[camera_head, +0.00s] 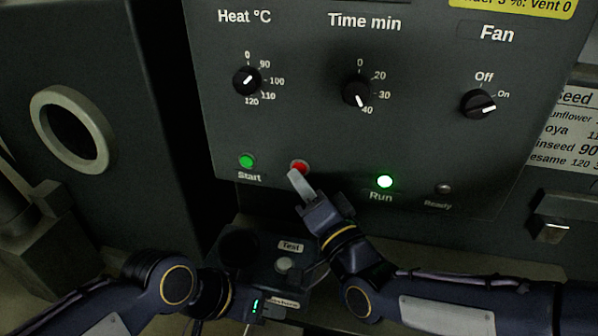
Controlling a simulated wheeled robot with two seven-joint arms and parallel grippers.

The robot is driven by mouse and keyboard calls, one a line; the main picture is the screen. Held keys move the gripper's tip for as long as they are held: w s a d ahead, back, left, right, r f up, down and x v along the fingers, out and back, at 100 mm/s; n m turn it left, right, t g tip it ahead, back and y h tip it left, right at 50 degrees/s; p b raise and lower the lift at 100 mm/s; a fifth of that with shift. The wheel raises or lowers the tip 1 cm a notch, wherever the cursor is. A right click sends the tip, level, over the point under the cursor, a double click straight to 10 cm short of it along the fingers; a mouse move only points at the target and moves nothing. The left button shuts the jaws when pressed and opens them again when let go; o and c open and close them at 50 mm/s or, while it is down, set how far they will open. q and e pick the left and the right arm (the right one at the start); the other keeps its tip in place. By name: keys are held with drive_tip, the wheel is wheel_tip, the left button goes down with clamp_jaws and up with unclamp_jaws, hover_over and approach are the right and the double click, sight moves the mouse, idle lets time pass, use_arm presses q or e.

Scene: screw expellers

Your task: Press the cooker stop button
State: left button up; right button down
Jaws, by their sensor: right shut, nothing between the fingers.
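The red button (299,167) is on the lower part of the dark cooker panel (310,120), right of the green Start button (246,161). Its label is hidden behind my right gripper (296,178). That gripper is shut and empty, with its fingertips at the red button's lower edge in the picture. I cannot tell whether they touch it. The green Run lamp (384,182) is lit, and the Ready lamp (444,188) is dark. My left gripper (250,318) is low in the picture, well below the panel, and its fingers are not clear.
Heat (247,80), Time (356,94) and Fan (478,104) knobs sit above the buttons. A Test button (284,264) on a low box is below the panel. A round ring opening (72,128) is at left, a seed chart (570,130) at right.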

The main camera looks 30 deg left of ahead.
drive_tip(key=shift+w+a+b, duration=0.1)
drive_tip(key=shift+w+b, duration=0.2)
drive_tip(key=shift+w, duration=0.15)
idle(0.6)
idle(0.4)
drive_tip(key=shift+s+d+b, duration=0.2)
drive_tip(key=shift+s+b, duration=0.35)
drive_tip(key=shift+s, duration=0.3)
drive_tip(key=s+b, duration=0.1)
drive_tip(key=s, duration=0.1)
drive_tip(key=s+d+b, duration=0.1)
drive_tip(key=s, duration=0.2)
drive_tip(key=shift+d, duration=0.1)
idle(0.7)
